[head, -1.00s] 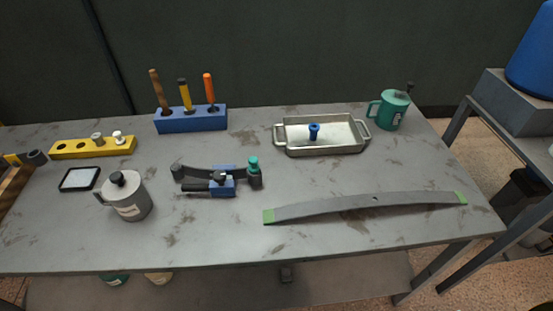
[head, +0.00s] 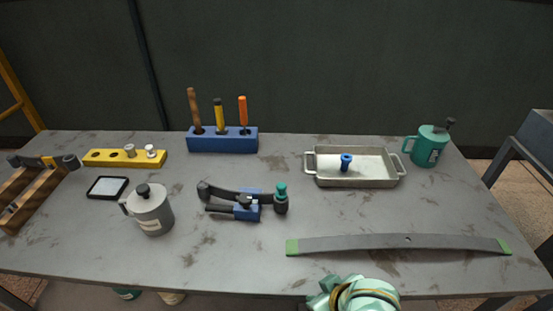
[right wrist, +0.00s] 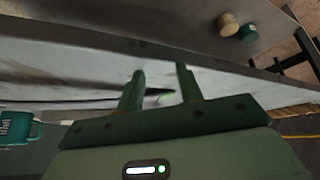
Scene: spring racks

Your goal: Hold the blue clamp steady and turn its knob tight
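The blue clamp (head: 247,206) lies on the grey table left of its middle, a dark bar with a blue body and dark handles. Its teal-topped knob (head: 281,191) stands upright at the right end. My right gripper (head: 350,292), green, shows only partly at the bottom edge of the head view, in front of the table and well apart from the clamp. In the right wrist view its two fingers (right wrist: 160,84) are spread with nothing held between them. The clamp is not visible there. My left gripper is not in view.
A grey leaf spring (head: 395,243) with green ends lies at front right. A grey can (head: 152,213) stands left of the clamp. Behind are a blue tool block (head: 222,144), a metal tray (head: 355,180) and a green can (head: 430,150). Table between clamp and tray is clear.

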